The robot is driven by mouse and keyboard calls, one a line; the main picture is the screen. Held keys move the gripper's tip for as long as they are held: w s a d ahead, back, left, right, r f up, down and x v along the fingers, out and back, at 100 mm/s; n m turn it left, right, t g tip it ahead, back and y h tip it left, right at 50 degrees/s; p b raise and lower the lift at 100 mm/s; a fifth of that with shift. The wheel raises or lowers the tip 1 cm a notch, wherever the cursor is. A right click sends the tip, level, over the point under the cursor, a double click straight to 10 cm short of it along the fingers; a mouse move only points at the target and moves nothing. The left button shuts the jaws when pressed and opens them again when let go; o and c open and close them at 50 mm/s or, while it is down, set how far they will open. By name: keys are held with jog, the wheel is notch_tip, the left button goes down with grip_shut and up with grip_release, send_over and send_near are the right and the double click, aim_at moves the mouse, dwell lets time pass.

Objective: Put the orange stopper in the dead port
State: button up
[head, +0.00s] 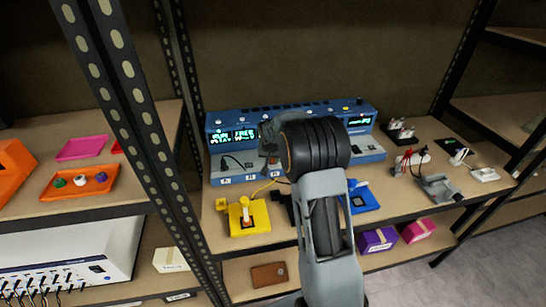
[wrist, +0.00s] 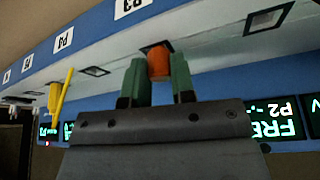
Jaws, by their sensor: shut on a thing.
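My gripper (wrist: 157,76) is shut on the orange stopper (wrist: 158,65), with a green finger on each side of it in the wrist view. The label by this port is cut off and looks like P3 (wrist: 133,6). In the head view my arm hides the stopper and most of my gripper. Screens on the machine glow green; one (wrist: 271,121) reads FREE and P2.
A yellow stand (head: 249,218) and blue stand (head: 362,198) are below on the shelf. An orange tray (head: 62,190) holds small pieces behind the left rack post (head: 125,95).

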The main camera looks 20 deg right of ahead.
jog(key=shift+f, duration=0.15)
jog(key=o, duration=1)
jog(key=v, duration=1.4)
jog(key=shift+w, duration=0.1)
jog(key=shift+s+a+r+n+g+y+p, duration=0.1)
jog(key=shift+s+a+r+n+y+p, duration=0.25)
jog(key=shift+s+a+r+n+p, duration=2.4)
jog(key=shift+s+a+f+m+g+y+b, duration=0.1)
jog(key=shift+s+a+f+m+y+b, duration=0.75)
jog(key=shift+s, duration=4.85)
jog(key=shift+s+a+f+n+g+h+p, duration=0.15)
jog(key=shift+s+a+n+p, duration=0.95)
jog(key=shift+s, duration=3.1)
